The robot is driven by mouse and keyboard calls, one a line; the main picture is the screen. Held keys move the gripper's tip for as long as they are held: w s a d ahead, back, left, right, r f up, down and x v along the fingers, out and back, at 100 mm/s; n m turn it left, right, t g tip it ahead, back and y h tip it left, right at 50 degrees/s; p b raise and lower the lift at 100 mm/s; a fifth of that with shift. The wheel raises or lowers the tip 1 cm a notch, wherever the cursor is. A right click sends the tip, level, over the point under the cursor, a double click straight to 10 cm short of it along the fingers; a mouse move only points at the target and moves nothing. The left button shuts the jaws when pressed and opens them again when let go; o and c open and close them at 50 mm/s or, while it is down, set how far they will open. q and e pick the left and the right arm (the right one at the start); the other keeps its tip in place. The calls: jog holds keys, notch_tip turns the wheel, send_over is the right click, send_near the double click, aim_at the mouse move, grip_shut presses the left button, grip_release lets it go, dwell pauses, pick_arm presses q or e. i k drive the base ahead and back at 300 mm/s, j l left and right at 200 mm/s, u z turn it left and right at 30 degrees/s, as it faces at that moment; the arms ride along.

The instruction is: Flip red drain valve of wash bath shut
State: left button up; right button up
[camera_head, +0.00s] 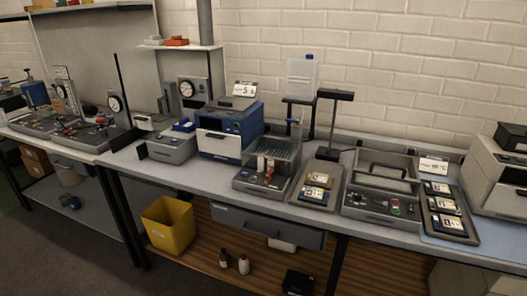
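The wash bath appears to be the grey unit with a clear-walled tank (285,150) near the middle of the bench. Small red parts (269,173) show at its front, beside pale upright pieces; one may be the drain valve. They are too small for me to tell whether a valve is open or shut. Neither of my grippers is in view.
A blue and white machine (228,130) stands left of the bath. A tray with cards (318,186) and a grey lidded unit (383,187) stand to its right. A clear jug (301,77) sits on a stand behind. A yellow bin (168,224) is below the bench.

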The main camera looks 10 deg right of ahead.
aim_at(269, 173)
jog(key=i+l, duration=0.4)
jog(key=i, duration=0.15)
jog(key=i+l+z, duration=0.15)
jog(key=i+l, duration=0.3)
jog(key=j+z, duration=0.45)
